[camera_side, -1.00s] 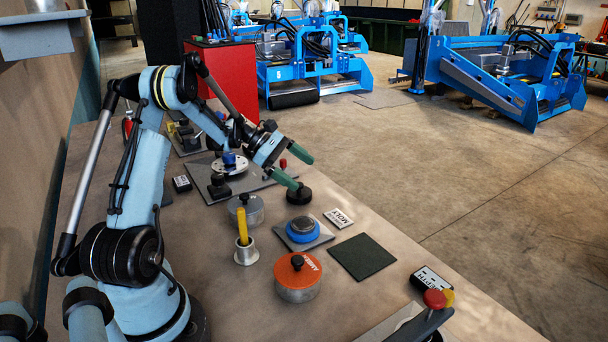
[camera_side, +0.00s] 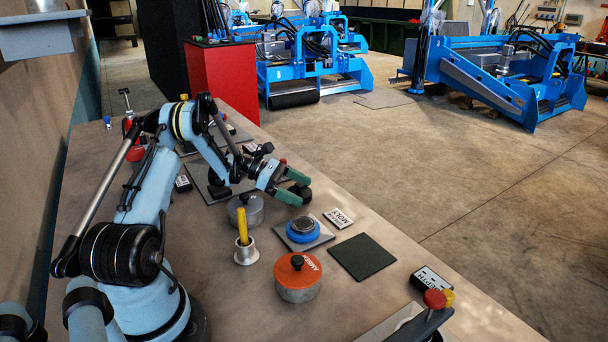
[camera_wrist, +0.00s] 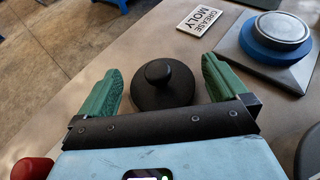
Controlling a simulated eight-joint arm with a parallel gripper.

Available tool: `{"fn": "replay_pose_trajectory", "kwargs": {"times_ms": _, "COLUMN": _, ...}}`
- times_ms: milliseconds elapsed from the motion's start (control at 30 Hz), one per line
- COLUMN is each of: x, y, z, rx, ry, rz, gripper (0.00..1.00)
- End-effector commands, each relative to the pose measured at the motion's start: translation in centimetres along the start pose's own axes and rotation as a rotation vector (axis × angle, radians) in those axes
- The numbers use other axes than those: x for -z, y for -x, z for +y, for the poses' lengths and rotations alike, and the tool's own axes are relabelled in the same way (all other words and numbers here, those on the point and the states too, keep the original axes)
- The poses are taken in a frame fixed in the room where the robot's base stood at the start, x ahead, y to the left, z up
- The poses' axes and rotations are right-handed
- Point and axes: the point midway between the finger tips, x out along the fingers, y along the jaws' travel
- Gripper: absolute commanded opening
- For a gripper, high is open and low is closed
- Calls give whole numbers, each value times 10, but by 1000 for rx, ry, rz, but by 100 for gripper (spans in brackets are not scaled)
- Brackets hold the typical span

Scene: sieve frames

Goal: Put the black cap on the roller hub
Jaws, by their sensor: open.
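The black cap (camera_wrist: 163,84) is a round disc with a knob on top, lying on the bench. In the side view it shows partly (camera_side: 301,190), with my fingers covering some of it. My gripper (camera_wrist: 158,70) is open, with one green finger on each side of the cap and a narrow gap at each side. It also shows low over the bench in the side view (camera_side: 293,189). A blue round hub with a grey top (camera_side: 303,228) sits on a grey plate, nearer the side camera than the cap. It also shows at upper right in the wrist view (camera_wrist: 275,38).
A "MOLY GREASE" label (camera_side: 339,218) lies near the hub. An orange-lidded tin (camera_side: 298,278), a grey tin (camera_side: 246,210) and a holder with a yellow stick (camera_side: 245,254) stand nearby. A dark green mat (camera_side: 362,257) is bare.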

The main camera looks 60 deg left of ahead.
Motion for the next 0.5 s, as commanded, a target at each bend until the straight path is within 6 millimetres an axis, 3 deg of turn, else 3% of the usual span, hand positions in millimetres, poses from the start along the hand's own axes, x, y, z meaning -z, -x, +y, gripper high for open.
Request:
{"fn": "replay_pose_trajectory", "kwargs": {"times_ms": 300, "x": 0, "y": -7, "z": 0, "rx": -1, "ry": 0, "rz": 0, "gripper": 100}}
{"fn": "replay_pose_trajectory", "kwargs": {"times_ms": 500, "x": 0, "y": -7, "z": 0, "rx": -1, "ry": 0, "rz": 0, "gripper": 71}}
